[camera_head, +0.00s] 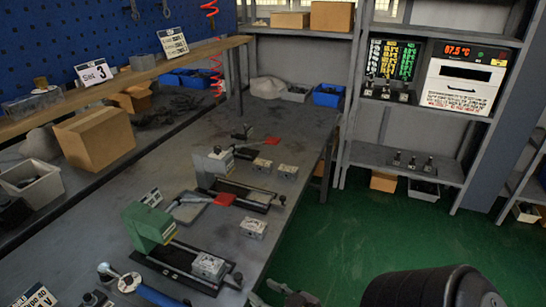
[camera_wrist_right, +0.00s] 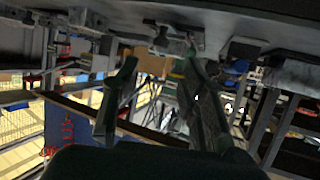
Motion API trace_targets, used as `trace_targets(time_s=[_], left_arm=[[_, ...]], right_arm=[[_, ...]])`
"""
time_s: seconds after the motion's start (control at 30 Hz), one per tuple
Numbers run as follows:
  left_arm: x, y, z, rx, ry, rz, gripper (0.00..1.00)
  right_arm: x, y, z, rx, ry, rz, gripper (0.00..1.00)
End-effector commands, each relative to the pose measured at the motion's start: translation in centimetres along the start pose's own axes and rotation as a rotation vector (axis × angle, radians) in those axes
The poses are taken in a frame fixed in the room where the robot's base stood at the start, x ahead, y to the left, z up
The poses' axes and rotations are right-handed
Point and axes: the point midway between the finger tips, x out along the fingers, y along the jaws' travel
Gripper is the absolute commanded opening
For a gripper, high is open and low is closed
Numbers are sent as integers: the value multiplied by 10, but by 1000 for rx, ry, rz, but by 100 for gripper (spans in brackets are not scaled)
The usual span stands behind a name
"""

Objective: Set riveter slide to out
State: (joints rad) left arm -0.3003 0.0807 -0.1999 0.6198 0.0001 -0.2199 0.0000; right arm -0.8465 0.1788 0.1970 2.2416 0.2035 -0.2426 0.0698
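Two machines with black slide rails stand on the grey workbench; I cannot tell for sure which is the riveter. The nearer has a green head (camera_head: 148,224) and a black slide (camera_head: 178,262) with a metal block (camera_head: 209,266) at its right end. The farther has a grey head (camera_head: 213,164) and a black slide (camera_head: 244,194). My right gripper (camera_head: 284,297) is at the bottom edge of the head view, right of the bench and apart from the slides. In the wrist view its two fingers (camera_wrist_right: 160,110) are spread with nothing between them. My left gripper is not in view.
A cardboard box (camera_head: 95,138) and a grey bin (camera_head: 32,182) stand at left. A shelf rack (camera_head: 410,164) stands behind.

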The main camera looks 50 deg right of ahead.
Motion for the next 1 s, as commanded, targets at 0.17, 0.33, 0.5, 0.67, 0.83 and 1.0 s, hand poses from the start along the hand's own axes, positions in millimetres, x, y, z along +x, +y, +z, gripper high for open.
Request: trace_targets(time_s=[0.17,0.33,0.5,0.67,0.83,1.0], left_arm=[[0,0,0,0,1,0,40],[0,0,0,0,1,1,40],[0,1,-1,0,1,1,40],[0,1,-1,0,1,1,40],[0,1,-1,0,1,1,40],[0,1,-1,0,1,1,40]], right_arm=[[-20,0,0,0,-1,1,39],[-25,0,0,0,0,1,39],[-25,0,0,0,0,1,39],[-25,0,0,0,0,1,39],[-24,0,0,-1,0,1,39],[-14,2,31,5,-50,8,39]])
